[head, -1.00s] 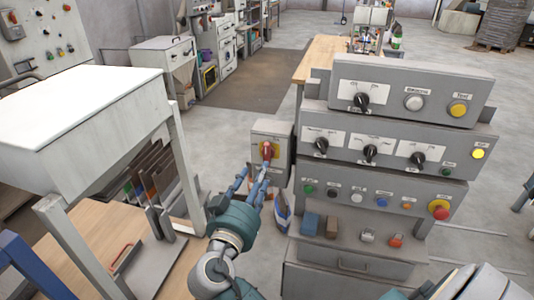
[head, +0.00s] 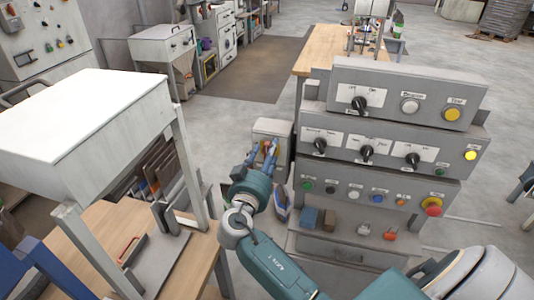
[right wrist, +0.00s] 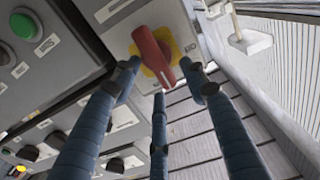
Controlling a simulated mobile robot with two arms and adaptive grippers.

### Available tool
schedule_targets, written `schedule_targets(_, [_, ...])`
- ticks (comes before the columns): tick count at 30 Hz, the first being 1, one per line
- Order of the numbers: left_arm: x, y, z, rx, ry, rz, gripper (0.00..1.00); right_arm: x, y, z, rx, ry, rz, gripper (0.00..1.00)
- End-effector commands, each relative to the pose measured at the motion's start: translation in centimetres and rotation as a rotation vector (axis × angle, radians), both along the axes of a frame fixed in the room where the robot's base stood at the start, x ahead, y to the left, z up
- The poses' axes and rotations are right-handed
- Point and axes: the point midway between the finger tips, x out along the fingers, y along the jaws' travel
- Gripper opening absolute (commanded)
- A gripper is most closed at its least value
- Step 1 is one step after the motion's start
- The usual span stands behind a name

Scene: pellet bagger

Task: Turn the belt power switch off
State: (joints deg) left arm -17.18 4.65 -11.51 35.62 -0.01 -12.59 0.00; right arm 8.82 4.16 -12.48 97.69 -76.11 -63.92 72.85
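The belt power switch appears to be the red rotary handle (right wrist: 153,52) on a yellow plate, on the front of a grey box (head: 272,128) left of the control console. My right gripper (head: 267,148) is at the box front and largely hides the switch in the head view. In the right wrist view its three fingers (right wrist: 160,75) are spread around the handle, with gaps on both sides. Contact cannot be told. My left gripper is not in view.
The grey console (head: 400,130) with black knobs and coloured buttons stands close to the right. A white-topped stand (head: 85,115) over a wooden bench (head: 95,230) is on the left. A floor gap lies between them. A blue-and-white bag (head: 281,203) is under the box.

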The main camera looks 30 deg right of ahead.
Motion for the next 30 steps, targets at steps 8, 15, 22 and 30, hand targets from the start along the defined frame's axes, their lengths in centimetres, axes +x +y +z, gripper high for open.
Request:
schedule_targets(8, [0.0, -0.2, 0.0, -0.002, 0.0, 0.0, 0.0, 0.0, 0.0, 0.0, 0.0, 0.0, 0.0, 0.0])
schedule_targets(15, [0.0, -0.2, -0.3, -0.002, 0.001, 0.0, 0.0, 0.0, 0.1, 0.0, -0.015, 0.017, 0.0, 0.0])
schedule_targets(22, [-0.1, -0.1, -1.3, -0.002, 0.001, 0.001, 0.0, 0.2, 0.2, -0.1, -0.085, 0.098, -0.001, 0.0])
schedule_targets(30, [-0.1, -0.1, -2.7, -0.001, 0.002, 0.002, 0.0, 0.6, 0.6, -0.2, -0.236, 0.276, 0.0, 0.0])
